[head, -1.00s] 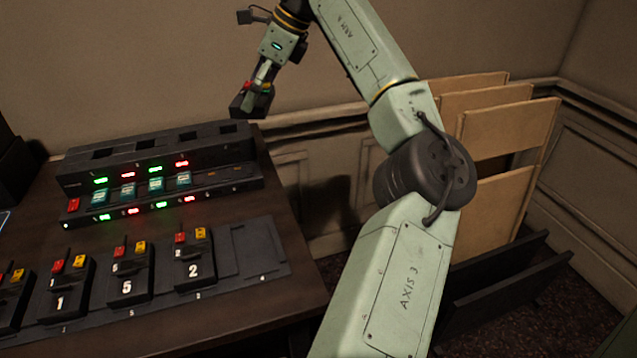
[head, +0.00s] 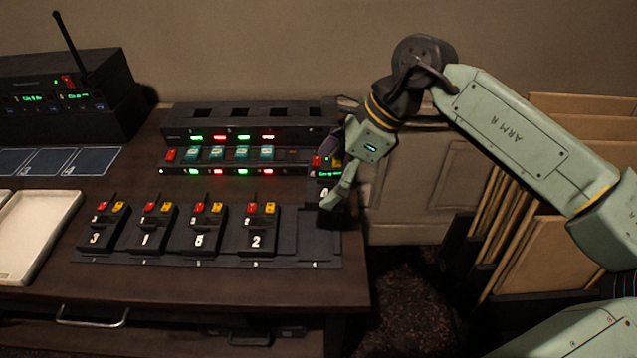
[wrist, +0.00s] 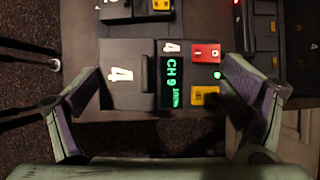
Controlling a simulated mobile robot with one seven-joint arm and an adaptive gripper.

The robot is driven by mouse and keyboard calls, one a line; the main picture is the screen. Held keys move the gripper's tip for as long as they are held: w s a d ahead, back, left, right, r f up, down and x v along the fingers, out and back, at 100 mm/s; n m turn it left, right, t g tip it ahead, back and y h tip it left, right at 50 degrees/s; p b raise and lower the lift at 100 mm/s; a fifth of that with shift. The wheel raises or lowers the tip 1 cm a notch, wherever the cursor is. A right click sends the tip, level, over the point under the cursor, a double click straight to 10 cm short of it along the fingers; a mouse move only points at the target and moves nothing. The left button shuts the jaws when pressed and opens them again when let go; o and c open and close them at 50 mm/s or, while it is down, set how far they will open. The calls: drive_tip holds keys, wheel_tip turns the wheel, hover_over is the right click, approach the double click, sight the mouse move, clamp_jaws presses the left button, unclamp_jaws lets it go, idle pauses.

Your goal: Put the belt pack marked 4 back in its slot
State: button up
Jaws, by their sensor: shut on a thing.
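The belt pack marked 4 (head: 325,174) is dark, with a red button, a yellow button and a green display. In the wrist view it (wrist: 130,92) lies between my two fingers, its white 4 and lit display facing the camera. My gripper (head: 333,200) is shut on it, with the fingers pointing down at the desk's right end. The charging strip (head: 160,258) has one empty slot (head: 318,236) at its right end, with a small 4 below. The pack is just behind this slot in the head view; its height above the strip is unclear.
Packs marked 3 (head: 96,228), 1 (head: 146,230), 5 (head: 198,230) and 2 (head: 257,230) stand in the strip, the 2 beside the empty slot. A rack unit (head: 240,138) with lit displays stands behind. A white tray (head: 35,240) lies left. Boards (head: 530,240) stand right of the desk.

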sight(320, 193)
drive_tip(key=s+a, duration=0.1)
drive_tip(key=s, duration=0.1)
drive_tip(key=shift+s+a+f, duration=0.35)
drive_tip(key=shift+f, duration=0.05)
drive_tip(key=shift+s+a+f+n, duration=0.2)
drive_tip(key=shift+s+f+n, duration=0.05)
drive_tip(key=shift+s+n, duration=0.05)
drive_tip(key=shift+f+b, duration=1.1)
drive_tip(key=shift+f, duration=1.4)
drive_tip(key=shift+f+b, duration=0.75)
drive_tip(key=shift+b, duration=0.1)
drive_tip(key=shift+b, duration=0.8)
drive_tip(key=shift+f+b, duration=0.55)
drive_tip(key=shift+b, duration=0.3)
drive_tip(key=o, duration=1.1)
